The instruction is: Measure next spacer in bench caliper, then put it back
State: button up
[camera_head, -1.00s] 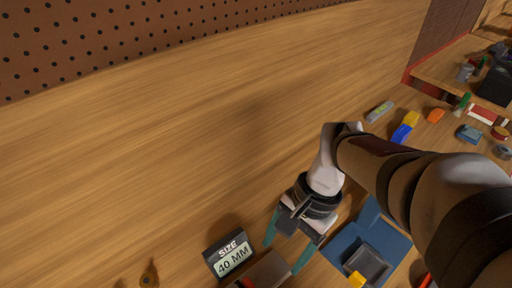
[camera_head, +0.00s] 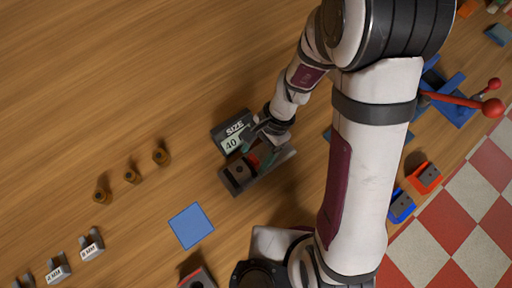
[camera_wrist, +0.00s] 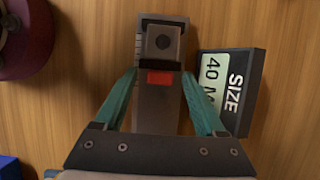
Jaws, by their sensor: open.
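The bench caliper (camera_head: 232,182) is a dark grey block device with a red part between its ends. It also shows in the wrist view (camera_wrist: 157,118), with a holed dark block at its far end. Its display (camera_head: 231,133) reads SIZE 40 MM. My gripper (camera_head: 257,148) is over the caliper. In the wrist view my gripper (camera_wrist: 159,76) is open, with one teal finger on each side of the caliper's red part. I see nothing held.
A blue square (camera_head: 191,226) lies left of my arm's base. Grey labelled holders (camera_head: 91,244) stand at the lower left. Blue and orange pieces (camera_head: 424,177) and red-knobbed levers (camera_head: 491,85) are at the right. The wood between the brown pieces and the caliper is clear.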

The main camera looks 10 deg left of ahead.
grip_shut()
dwell(0.3)
dwell(1.1)
